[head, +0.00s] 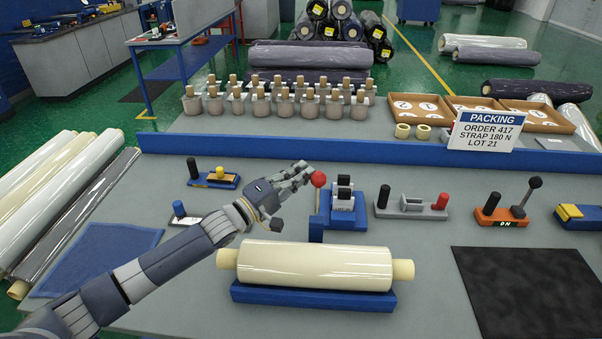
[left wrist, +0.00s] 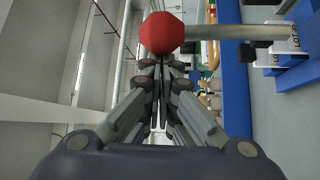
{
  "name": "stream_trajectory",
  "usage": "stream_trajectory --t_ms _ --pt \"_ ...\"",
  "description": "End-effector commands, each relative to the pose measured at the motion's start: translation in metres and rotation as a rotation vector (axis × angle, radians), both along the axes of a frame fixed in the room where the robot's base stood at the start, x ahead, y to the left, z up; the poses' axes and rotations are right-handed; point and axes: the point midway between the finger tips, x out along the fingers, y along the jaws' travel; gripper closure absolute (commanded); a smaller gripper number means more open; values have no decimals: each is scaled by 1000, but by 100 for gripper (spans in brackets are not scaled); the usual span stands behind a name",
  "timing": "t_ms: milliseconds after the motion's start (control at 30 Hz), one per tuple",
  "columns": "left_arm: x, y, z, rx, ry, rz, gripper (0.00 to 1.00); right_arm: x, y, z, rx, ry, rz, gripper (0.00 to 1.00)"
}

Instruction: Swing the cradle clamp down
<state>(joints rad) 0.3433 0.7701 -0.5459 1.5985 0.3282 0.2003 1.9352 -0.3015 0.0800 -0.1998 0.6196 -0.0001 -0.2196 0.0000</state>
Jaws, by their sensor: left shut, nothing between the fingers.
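The cradle clamp shows as an upright lever with a red ball knob (head: 318,179), rising from a blue post (head: 316,229) behind the roll. The wrapped cream roll (head: 318,265) lies lengthwise in the blue cradle (head: 315,298). My left gripper (head: 307,172) is shut and empty, with its fingertips just left of the red knob. In the left wrist view the red knob (left wrist: 161,33) is straight beyond the closed fingertips (left wrist: 162,75), its shaft running to the right. I cannot tell whether fingertips and knob touch. My right gripper is not in view.
A blue label unit (head: 343,210) stands just right of the lever, and a grey device with a red knob (head: 411,206) farther right. A black mat (head: 530,292) lies at the right front, a blue cloth (head: 95,258) at the left. A blue ledge (head: 230,147) runs behind.

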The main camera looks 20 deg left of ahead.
Motion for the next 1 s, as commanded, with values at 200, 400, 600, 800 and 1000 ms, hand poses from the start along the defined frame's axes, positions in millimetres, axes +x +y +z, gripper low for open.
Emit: stream_trajectory --t_ms 200,400,600,800,1000 --pt "-5 -1 -1 9 -36 1 100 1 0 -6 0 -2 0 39" --pt "-9 -2 -1 18 -67 0 100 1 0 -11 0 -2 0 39" --pt "-17 -5 -3 35 -130 0 100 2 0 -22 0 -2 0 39" --pt "-32 -10 -8 70 -254 -1 100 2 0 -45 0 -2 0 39" --pt "-51 -15 -10 118 -413 1 100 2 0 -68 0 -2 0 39"
